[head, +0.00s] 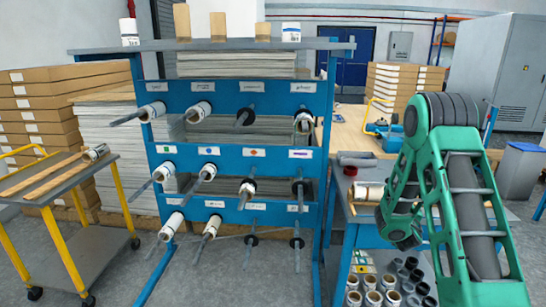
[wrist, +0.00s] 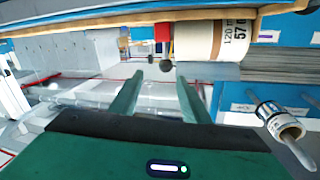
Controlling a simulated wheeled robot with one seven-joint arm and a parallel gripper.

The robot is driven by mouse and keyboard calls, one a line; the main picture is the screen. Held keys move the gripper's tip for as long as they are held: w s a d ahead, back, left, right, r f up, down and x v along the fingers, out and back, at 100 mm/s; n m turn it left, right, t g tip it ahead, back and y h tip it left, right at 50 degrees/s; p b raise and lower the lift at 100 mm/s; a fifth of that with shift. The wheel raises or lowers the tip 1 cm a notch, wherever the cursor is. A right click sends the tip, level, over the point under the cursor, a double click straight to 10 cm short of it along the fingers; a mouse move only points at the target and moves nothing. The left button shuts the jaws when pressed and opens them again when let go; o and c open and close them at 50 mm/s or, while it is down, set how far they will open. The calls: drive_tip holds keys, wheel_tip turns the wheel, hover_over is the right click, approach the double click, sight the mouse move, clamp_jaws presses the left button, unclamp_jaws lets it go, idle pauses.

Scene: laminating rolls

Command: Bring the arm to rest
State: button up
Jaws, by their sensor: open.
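My arm (head: 455,190) is green and grey and stands folded at the right of the head view, in front of the side table. My gripper (wrist: 158,95) shows in the wrist view with its two green fingers apart and nothing between them. In the head view I cannot make out its fingertips. A white roll printed with numbers (wrist: 208,40) lies past the fingertips in the wrist view, beside a small red object (wrist: 162,32). The fingers appear apart from both.
A blue rack (head: 240,153) with pegs, some bearing rolls, stands in the middle. The side table (head: 345,225) bears a roll (head: 368,191), with several cores (head: 372,290) below. A yellow-framed cart (head: 60,178) stands left. Stacked boxes (head: 40,110) are behind it.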

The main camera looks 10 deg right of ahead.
drive_tip(key=s+d+r+m+g, duration=0.1)
drive_tip(key=s+d+r+g, duration=0.15)
drive_tip(key=s, duration=0.35)
drive_tip(key=s+d+r+m+g+h, duration=0.1)
drive_tip(key=s+g, duration=0.3)
drive_tip(key=s, duration=0.3)
drive_tip(key=s+d+r+m+g, duration=0.1)
drive_tip(key=s+r+g, duration=0.15)
drive_tip(key=s, duration=0.35)
drive_tip(key=s+a+n+g+y, duration=0.1)
drive_tip(key=s+a+g+y, duration=0.1)
drive_tip(key=s+a, duration=0.4)
drive_tip(key=s+a+n+g+y, duration=0.1)
drive_tip(key=s+a+y, duration=0.3)
drive_tip(key=s, duration=1)
drive_tip(key=s+a+r+n+g+y, duration=0.1)
drive_tip(key=s+a+g, duration=0.3)
drive_tip(key=s+a, duration=0.5)
drive_tip(key=shift+s+a+n+y, duration=0.35)
drive_tip(key=shift+s+y, duration=0.55)
drive_tip(key=shift+s, duration=0.2)
drive_tip(key=shift+w+f, duration=0.2)
drive_tip(key=shift+w, duration=0.45)
